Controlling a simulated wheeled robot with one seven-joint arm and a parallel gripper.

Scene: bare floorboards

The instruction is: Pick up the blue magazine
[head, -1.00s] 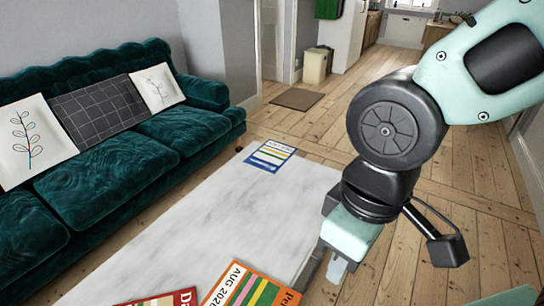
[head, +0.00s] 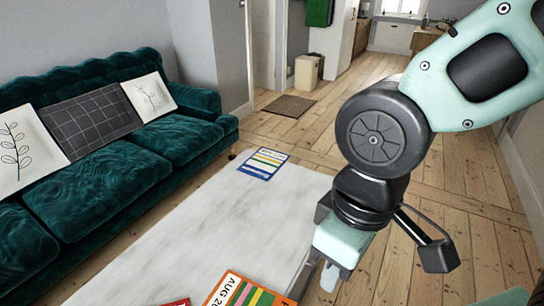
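An orange magazine (head: 247,291) and a sliver of a red one (head: 178,302) lie at the table's near end. A dark green sofa (head: 110,165) with cushions runs along the left. Bare floorboards (head: 465,220) lie to the right; a brown doormat (head: 288,106) lies beyond.

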